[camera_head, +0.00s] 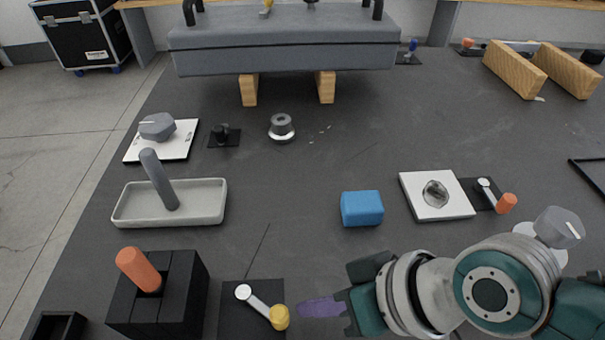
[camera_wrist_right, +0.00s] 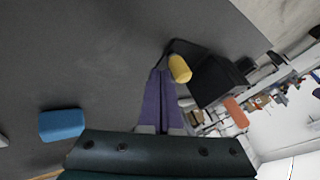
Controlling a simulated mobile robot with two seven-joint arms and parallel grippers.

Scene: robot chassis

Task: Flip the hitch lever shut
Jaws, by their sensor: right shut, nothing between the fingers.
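A small lever (camera_head: 259,303) with a pale arm and a yellow knob (camera_head: 279,317) sits on a dark square plate (camera_head: 238,323) at the front. I cannot tell for certain whether it is the hitch lever, as other levers are in view. My right gripper (camera_head: 303,307) comes in from the right, its purple fingers shut and empty, with the tips just right of the yellow knob. In the right wrist view the fingertips (camera_wrist_right: 162,74) are close beside the yellow knob (camera_wrist_right: 180,68); whether they touch it is unclear. My left gripper is out of view.
A black block (camera_head: 186,290) with an orange-handled lever (camera_head: 139,269) stands left of the plate. A blue block (camera_head: 362,208), a grey tray (camera_head: 205,203), a white plate (camera_head: 445,207) and an orange-tipped lever (camera_head: 505,203) stand farther back. The table's middle is clear.

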